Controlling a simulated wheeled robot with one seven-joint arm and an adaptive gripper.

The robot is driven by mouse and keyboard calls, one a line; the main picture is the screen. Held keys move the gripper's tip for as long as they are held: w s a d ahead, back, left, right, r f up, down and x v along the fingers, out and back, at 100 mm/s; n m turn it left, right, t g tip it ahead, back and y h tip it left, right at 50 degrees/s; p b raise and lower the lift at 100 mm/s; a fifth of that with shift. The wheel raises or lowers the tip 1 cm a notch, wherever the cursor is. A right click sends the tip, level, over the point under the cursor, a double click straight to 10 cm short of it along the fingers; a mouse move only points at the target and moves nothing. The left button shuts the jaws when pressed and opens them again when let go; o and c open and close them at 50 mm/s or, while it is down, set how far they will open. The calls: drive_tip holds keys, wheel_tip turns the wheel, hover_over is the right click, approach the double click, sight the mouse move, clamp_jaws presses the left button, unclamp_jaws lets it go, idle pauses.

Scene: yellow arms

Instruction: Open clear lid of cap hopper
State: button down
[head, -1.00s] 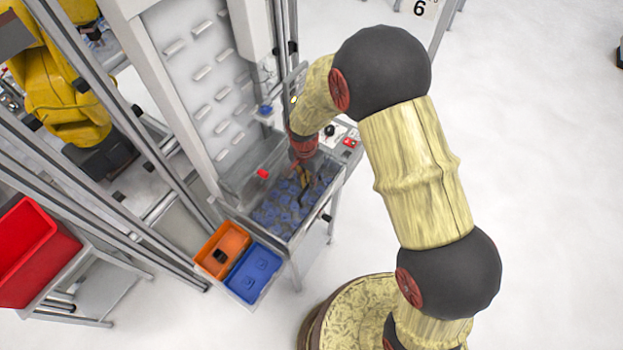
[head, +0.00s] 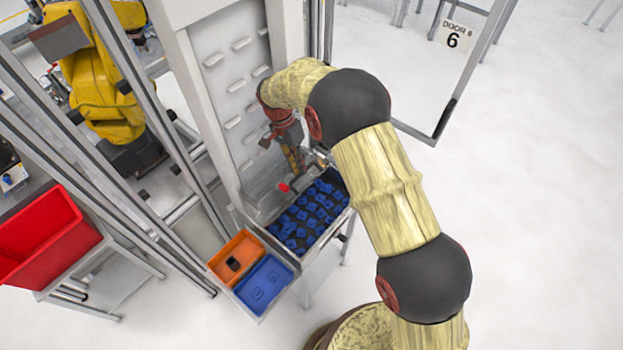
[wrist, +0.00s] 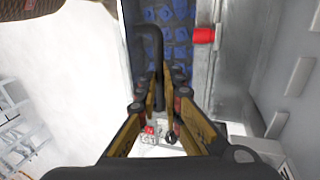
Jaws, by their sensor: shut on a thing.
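The cap hopper (head: 327,237) is an open-topped metal bin with many blue caps (head: 308,218) on its dark floor. The caps show sharp and uncovered in the head view. My gripper (head: 297,160) is above the hopper's back end. In the wrist view my gripper (wrist: 166,88) has its fingers closed around the dark bent handle (wrist: 152,42), which crosses in front of the blue caps (wrist: 176,40). The clear lid itself is hard to make out; it appears raised from the caps, and my arm and gripper hide part of that area.
An orange tray (head: 248,244) and a blue tray (head: 281,277) sit at the hopper's front left. A red knob (head: 284,187) is on the hopper's left side. A ribbed conveyor (head: 237,90) rises behind. A red bin (head: 45,225) stands far left. Floor to the right is clear.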

drive_tip(key=shift+w+a+f+b, duration=0.2)
drive_tip(key=shift+w+a+f, duration=0.3)
drive_tip(key=shift+a, duration=0.25)
drive_tip(key=shift+w+a+f+b, duration=0.2)
drive_tip(key=shift+w+a+f, duration=0.15)
drive_tip(key=shift+a+f, duration=0.3)
drive_tip(key=shift+a+r, duration=0.1)
drive_tip(key=c, duration=2.3)
unclamp_jaws()
drive_tip(key=shift+c, duration=0.2)
drive_tip(key=shift+o, duration=1.3)
drive_tip(key=shift+w+a, duration=0.1)
drive_tip(key=shift+w, duration=0.45)
drive_tip(key=shift+o, duration=0.9)
drive_tip(key=shift+s+r, duration=0.25)
drive_tip(key=shift+r, duration=0.05)
drive_tip(key=shift+w, duration=0.15)
drive_tip(key=shift+r, duration=0.15)
